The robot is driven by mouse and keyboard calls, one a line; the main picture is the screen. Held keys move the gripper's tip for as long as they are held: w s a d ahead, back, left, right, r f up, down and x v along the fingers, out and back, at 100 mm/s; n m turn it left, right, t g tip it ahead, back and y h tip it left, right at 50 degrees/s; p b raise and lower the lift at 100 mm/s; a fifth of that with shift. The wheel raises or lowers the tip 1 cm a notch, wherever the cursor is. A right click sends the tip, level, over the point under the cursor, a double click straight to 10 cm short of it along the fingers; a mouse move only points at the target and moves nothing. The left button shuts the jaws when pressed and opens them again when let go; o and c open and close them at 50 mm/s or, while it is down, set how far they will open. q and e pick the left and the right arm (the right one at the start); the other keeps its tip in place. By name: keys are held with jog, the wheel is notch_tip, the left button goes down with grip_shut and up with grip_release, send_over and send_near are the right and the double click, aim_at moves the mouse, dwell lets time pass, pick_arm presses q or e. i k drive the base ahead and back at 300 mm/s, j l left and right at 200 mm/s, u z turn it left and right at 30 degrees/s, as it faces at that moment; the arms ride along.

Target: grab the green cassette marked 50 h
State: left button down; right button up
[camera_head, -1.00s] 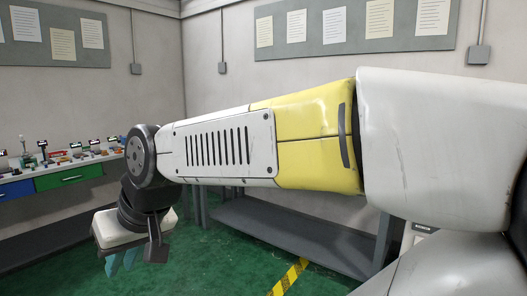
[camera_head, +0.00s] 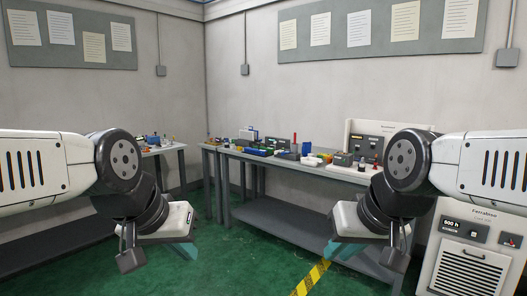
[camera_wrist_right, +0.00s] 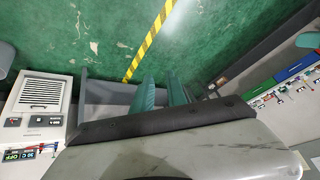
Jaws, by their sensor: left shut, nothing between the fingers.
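I cannot make out a green cassette marked 50 h in either view. Small coloured items (camera_head: 262,150), too small to identify, stand on the long grey bench (camera_head: 235,153) against the back wall. My left gripper (camera_head: 188,251) hangs in front at the left, shut and empty, its teal fingers pointing down over the floor. My right gripper (camera_head: 343,250) hangs in front at the right, before the bench. In the right wrist view its two teal fingers (camera_wrist_right: 162,92) stand apart with nothing between them.
Another bench (camera_head: 170,147) with small items is at the left, partly behind my left arm. A white machine (camera_head: 465,250) with a "600 h" display stands at the right. The green floor (camera_head: 255,265) between my grippers is clear, with yellow-black tape (camera_head: 312,277) on it.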

aim_at(269, 150)
jog(key=i+u, duration=0.1)
jog(key=i, duration=0.7)
jog(key=i+l+u, duration=0.1)
jog(key=i, duration=0.7)
jog(key=i+l, duration=0.1)
jog(key=i, duration=0.7)
jog(key=i+u, duration=0.4)
jog(key=i, duration=1.1)
jog(key=i+z, duration=0.3)
jog(key=i, duration=0.15)
jog(key=i+z, duration=0.25)
jog(key=i, duration=0.15)
jog(key=i+z, duration=0.8)
jog(key=z, duration=0.2)
